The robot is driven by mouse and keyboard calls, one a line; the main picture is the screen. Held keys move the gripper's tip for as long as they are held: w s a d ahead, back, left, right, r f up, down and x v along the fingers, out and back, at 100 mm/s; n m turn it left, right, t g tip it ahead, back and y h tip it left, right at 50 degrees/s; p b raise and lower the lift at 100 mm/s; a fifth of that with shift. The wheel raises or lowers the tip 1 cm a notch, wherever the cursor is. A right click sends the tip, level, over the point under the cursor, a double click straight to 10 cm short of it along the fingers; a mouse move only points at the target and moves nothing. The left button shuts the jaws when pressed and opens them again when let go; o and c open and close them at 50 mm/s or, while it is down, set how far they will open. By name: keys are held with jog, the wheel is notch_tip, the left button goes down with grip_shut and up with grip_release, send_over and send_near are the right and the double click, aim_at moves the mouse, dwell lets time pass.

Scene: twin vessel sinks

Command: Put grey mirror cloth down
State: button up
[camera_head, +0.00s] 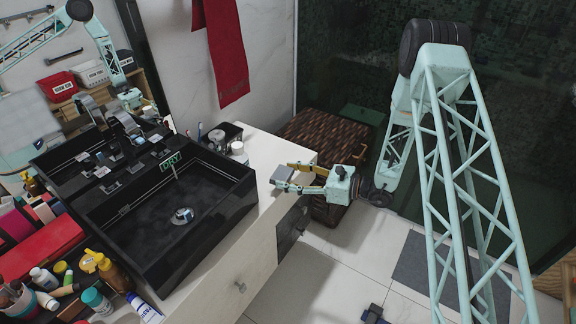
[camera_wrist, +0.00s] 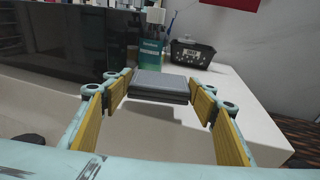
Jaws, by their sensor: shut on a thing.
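The grey mirror cloth (camera_wrist: 161,82) is a flat, folded grey pad held level between my gripper's two yellow-padded fingers in the wrist view. My gripper (camera_wrist: 160,92) is shut on its two sides. In the head view my gripper (camera_head: 284,177) is over the right edge of the white counter, with the grey cloth (camera_head: 282,174) at its fingertips. A shadow lies on the counter below the cloth in the wrist view, and the cloth appears raised above the surface. The exact height is hard to tell.
The white counter (camera_head: 252,150) has clear room around the cloth. A black vessel sink (camera_head: 160,252) stands to the left. A black basket (camera_wrist: 192,53) and a teal box (camera_wrist: 150,54) stand behind the cloth. A red towel (camera_head: 225,50) hangs on the wall.

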jog(key=w, duration=0.6)
jog(key=w+f+b, duration=0.1)
jog(key=w, duration=0.2)
jog(key=shift+w+a, duration=0.25)
jog(key=shift+w, duration=0.5)
jog(key=shift+w+f+b, duration=0.2)
jog(key=shift+f+b, duration=0.1)
jog(key=shift+f, duration=0.3)
jog(key=shift+w+f+b, duration=0.15)
jog(key=shift+f+b, duration=0.1)
jog(key=shift+f, duration=0.75)
jog(key=shift+f, duration=0.15)
jog(key=o, duration=0.8)
jog(key=p+v, duration=0.2)
jog(key=v, duration=1.1)
jog(key=shift+d, duration=0.45)
